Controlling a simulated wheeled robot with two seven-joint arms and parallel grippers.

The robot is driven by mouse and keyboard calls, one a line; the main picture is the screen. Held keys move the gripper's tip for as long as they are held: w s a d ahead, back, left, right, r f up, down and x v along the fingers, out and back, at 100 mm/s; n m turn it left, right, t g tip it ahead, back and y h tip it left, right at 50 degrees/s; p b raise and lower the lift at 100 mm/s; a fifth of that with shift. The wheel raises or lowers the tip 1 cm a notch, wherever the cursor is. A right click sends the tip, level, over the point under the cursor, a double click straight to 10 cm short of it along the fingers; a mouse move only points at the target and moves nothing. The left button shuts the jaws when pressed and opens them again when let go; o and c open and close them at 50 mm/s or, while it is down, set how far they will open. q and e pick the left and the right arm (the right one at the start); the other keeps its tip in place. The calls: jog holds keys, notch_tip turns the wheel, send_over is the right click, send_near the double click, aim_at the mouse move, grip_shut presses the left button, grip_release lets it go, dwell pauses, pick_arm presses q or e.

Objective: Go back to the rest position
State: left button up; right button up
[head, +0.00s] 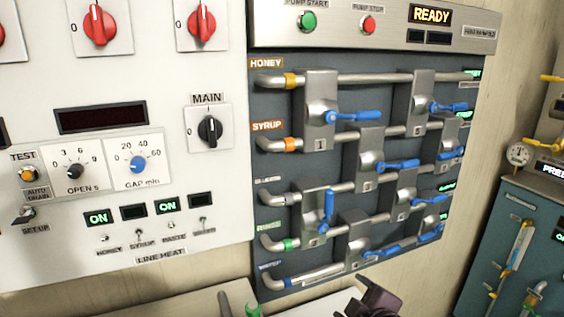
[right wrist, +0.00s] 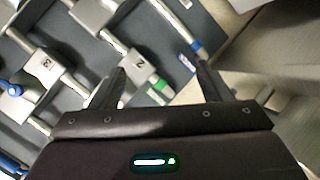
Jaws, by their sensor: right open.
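My right gripper (head: 372,300) shows dark at the bottom edge of the head view, below the valve panel (head: 285,190). In the right wrist view its two fingers (right wrist: 160,85) are spread apart with nothing held between them. Behind the fingers are grey valve blocks and a pipe with a green band (right wrist: 157,88). The fingers look apart from the panel, but the exact gap is hard to tell. My left gripper is not in view.
The panel carries several pipes and blue valve handles (head: 355,116) that stick out. A white control panel (head: 120,200) with knobs is at left. A teal cabinet (head: 510,235) stands at right. A pale surface (head: 170,305) lies below. A lit READY display (head: 431,15) is at the top.

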jog(key=s+d+f+m+g+h, duration=0.1)
jog(key=s+d+f+m+g, duration=0.1)
jog(key=s+f+m+g, duration=0.6)
jog(key=s+d+f+m+g+h, duration=0.1)
jog(key=s+f+m, duration=0.3)
jog(key=s, duration=0.9)
notch_tip(320, 180, down, 33)
jog(key=s+n+g, duration=0.1)
jog(key=s+n, duration=0.1)
jog(key=s+d+f, duration=0.2)
jog(key=s+f, duration=0.6)
jog(key=s, duration=0.1)
jog(key=s+d+f+g, duration=0.1)
jog(key=s+f, duration=0.7)
jog(key=s, duration=0.2)
jog(key=shift+d+f+g, duration=0.3)
jog(key=shift+d, duration=0.05)
